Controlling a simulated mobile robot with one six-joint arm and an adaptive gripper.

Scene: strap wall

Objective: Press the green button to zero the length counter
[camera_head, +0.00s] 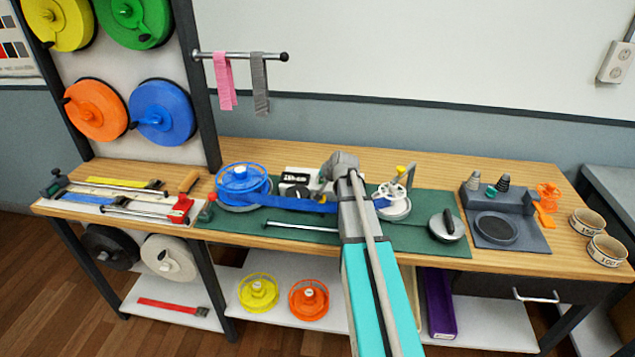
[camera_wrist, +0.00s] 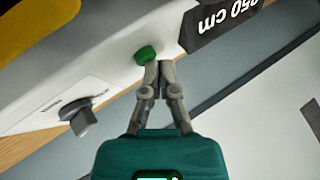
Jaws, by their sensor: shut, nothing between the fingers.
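The green button (camera_wrist: 146,54) sits on the pale face of the length counter (camera_wrist: 110,75) in the wrist view. A dark display (camera_wrist: 222,25) reading 250 cm is beside it, upside down in this view. My gripper (camera_wrist: 159,66) is shut and empty. Its fingertips are right by the button's lower right edge in the picture; I cannot tell whether they touch it. In the head view the counter (camera_head: 297,177) stands on the bench with my arm's end just to its right; the button is not clear there.
A dark knob (camera_wrist: 80,118) sticks out of the counter's face. In the head view a blue reel (camera_head: 243,183) stands left of the counter, with a blue strap (camera_head: 290,203) running right. A white crank device (camera_head: 393,203) stands right of my arm. A round-lidded item (camera_head: 447,227) lies farther right.

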